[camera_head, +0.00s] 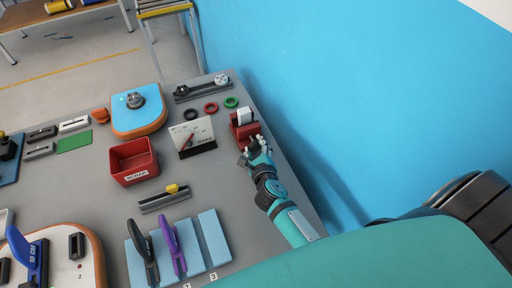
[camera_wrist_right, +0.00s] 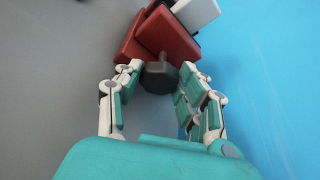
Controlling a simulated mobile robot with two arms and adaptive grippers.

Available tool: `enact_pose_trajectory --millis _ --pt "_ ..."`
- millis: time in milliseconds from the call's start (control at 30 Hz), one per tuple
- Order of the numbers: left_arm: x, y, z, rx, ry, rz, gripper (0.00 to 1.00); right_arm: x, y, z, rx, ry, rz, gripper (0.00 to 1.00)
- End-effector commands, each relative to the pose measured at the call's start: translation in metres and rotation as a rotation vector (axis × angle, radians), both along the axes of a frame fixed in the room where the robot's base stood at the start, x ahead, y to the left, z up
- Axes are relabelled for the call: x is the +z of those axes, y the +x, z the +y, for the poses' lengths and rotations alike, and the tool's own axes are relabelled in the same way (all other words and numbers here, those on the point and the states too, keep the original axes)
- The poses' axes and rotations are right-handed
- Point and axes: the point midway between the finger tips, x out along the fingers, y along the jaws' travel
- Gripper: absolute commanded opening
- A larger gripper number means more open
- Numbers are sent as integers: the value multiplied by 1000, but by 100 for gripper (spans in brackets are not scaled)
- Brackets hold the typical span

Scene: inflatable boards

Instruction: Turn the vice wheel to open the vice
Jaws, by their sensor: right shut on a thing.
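The red vice (camera_head: 240,132) stands near the right edge of the grey table, with a white block (camera_head: 245,116) at its jaws. In the right wrist view the red vice body (camera_wrist_right: 165,35) and the white block (camera_wrist_right: 197,12) show at the top. The dark vice wheel (camera_wrist_right: 159,75) faces my right gripper. My right gripper (camera_head: 258,152) has its fingers on both sides of the wheel and is shut on it; it also shows in the right wrist view (camera_wrist_right: 158,85). How far the jaws are apart is hard to tell. My left gripper is not in view.
A white gauge panel (camera_head: 193,136) stands left of the vice. The blue wall (camera_head: 350,90) is close on the right.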

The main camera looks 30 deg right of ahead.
Motion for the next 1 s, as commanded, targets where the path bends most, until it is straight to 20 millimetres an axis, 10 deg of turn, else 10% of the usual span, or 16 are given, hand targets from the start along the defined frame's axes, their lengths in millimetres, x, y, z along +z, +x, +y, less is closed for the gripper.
enact_pose_trajectory --millis 733,767,1000 --pt "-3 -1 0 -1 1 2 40 -1 0 1 1 -100 7 7" --pt "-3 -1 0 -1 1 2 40 -1 0 1 1 -100 7 43" --pt "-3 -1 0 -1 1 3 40 -1 0 1 0 -99 7 62"
